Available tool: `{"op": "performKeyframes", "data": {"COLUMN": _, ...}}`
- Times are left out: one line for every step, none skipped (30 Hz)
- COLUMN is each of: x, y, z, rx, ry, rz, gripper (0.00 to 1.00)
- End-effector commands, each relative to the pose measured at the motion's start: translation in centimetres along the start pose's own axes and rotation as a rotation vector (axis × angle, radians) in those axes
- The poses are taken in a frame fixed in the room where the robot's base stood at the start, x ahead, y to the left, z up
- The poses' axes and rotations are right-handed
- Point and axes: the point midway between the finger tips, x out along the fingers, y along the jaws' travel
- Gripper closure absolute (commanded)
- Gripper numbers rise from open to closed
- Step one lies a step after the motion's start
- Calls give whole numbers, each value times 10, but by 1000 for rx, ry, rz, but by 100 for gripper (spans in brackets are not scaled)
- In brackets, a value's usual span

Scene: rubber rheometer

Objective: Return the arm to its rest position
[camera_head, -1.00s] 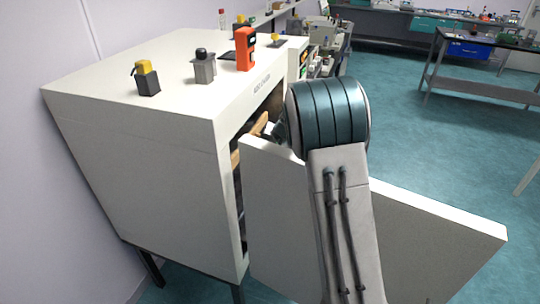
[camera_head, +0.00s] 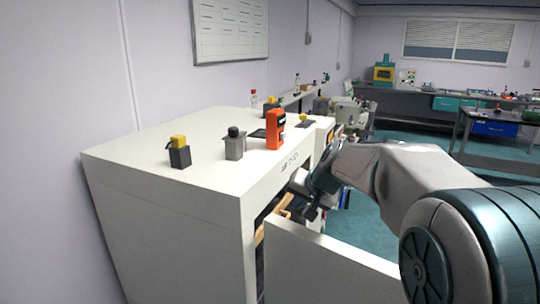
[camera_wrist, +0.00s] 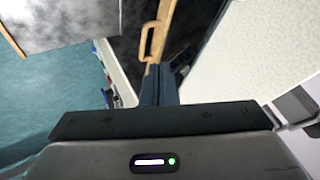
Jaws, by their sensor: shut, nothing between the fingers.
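My arm reaches in from the right in the head view, bent, over the open door of a white cabinet. My gripper (camera_head: 308,212) is at the cabinet's front opening, just beyond the door's top edge; its fingertips are hard to make out there. In the wrist view my gripper (camera_wrist: 160,76) shows two dark fingers closed together with nothing between them. A tan wooden piece with a loop handle (camera_wrist: 147,42) lies ahead of the fingertips. I cannot tell whether they touch it.
The white cabinet (camera_head: 180,225) stands at left against the wall, with its door (camera_head: 320,268) open. On its top are a yellow-and-black device (camera_head: 180,153), a grey device (camera_head: 234,145) and an orange device (camera_head: 275,130). Blue floor (camera_head: 365,230) is clear behind my arm.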

Motion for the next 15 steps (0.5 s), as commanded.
{"op": "performKeyframes", "data": {"x": -21, "y": -15, "z": 8, "rx": -24, "ry": 16, "rz": -24, "gripper": 100}}
{"op": "performKeyframes", "data": {"x": -31, "y": -22, "z": 13, "rx": -39, "ry": 24, "rz": -35, "gripper": 100}}
{"op": "performKeyframes", "data": {"x": -45, "y": -32, "z": 21, "rx": -58, "ry": 34, "rz": -50, "gripper": 100}}
{"op": "performKeyframes", "data": {"x": -56, "y": -40, "z": 28, "rx": -74, "ry": 42, "rz": -61, "gripper": 100}}
{"op": "performKeyframes", "data": {"x": -66, "y": -47, "z": 34, "rx": -90, "ry": 49, "rz": -69, "gripper": 100}}
{"op": "performKeyframes", "data": {"x": -78, "y": -55, "z": 44, "rx": -114, "ry": 59, "rz": -79, "gripper": 100}}
{"op": "performKeyframes", "data": {"x": -87, "y": -59, "z": 52, "rx": -130, "ry": 64, "rz": -83, "gripper": 100}}
{"op": "performKeyframes", "data": {"x": -96, "y": -62, "z": 61, "rx": -147, "ry": 68, "rz": -84, "gripper": 100}}
{"op": "performKeyframes", "data": {"x": -106, "y": -62, "z": 74, "rx": -170, "ry": 69, "rz": -78, "gripper": 100}}
{"op": "performKeyframes", "data": {"x": -111, "y": -59, "z": 85, "rx": -188, "ry": 64, "rz": -65, "gripper": 100}}
{"op": "performKeyframes", "data": {"x": -115, "y": -52, "z": 97, "rx": -204, "ry": 56, "rz": -47, "gripper": 100}}
{"op": "performKeyframes", "data": {"x": -119, "y": -41, "z": 114, "rx": -228, "ry": 40, "rz": -16, "gripper": 100}}
{"op": "performKeyframes", "data": {"x": -120, "y": -29, "z": 127, "rx": -243, "ry": 21, "rz": 15, "gripper": 100}}
{"op": "performKeyframes", "data": {"x": -120, "y": -14, "z": 141, "rx": -257, "ry": -1, "rz": 51, "gripper": 100}}
{"op": "performKeyframes", "data": {"x": -120, "y": 7, "z": 159, "rx": -272, "ry": -36, "rz": 99, "gripper": 100}}
